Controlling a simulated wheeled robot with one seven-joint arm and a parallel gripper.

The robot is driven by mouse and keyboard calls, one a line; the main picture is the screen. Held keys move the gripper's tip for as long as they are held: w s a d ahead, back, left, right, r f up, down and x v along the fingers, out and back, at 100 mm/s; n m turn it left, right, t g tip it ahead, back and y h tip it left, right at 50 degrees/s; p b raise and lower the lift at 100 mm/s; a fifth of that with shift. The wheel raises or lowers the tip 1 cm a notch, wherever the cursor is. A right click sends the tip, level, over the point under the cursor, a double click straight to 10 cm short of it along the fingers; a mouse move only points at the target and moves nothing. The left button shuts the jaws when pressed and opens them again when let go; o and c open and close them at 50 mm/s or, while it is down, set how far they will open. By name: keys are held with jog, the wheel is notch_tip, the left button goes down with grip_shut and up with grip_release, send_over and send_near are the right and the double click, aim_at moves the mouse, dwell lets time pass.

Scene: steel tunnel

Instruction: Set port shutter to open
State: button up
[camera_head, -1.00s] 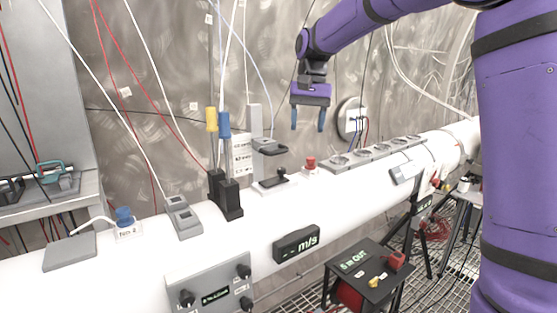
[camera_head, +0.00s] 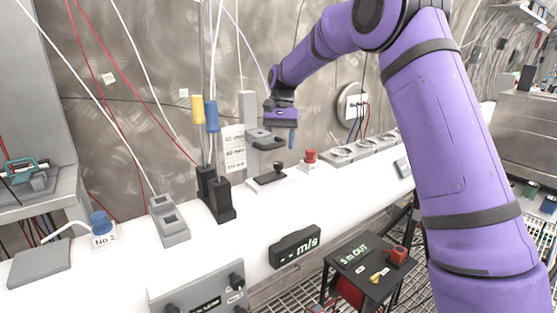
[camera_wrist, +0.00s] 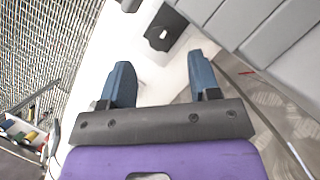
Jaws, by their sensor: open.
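A black plate with an upright round black knob (camera_head: 278,170) lies on a white pad on top of the white tunnel pipe. I take it for the port shutter, though no label on it can be read. In the wrist view the black plate (camera_wrist: 165,28) lies beyond my fingertips, a little right of centre. My gripper (camera_head: 282,133) points down above and behind the knob, apart from it, beside a grey post with a clamp arm. One finger is partly hidden there. In the wrist view my gripper (camera_wrist: 162,75) is open, with nothing between its two blue fingers.
The grey clamp arm (camera_head: 266,142) stands close to my gripper. A red button (camera_head: 310,156) and a row of round grey sockets (camera_head: 365,148) are to the right. Black blocks with yellow and blue plugs (camera_head: 215,195) are to the left. An m/s display (camera_head: 295,247) hangs in front.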

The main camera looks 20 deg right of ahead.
aim_at(279, 163)
jog(key=shift+x, duration=2.65)
jog(key=shift+c, duration=0.4)
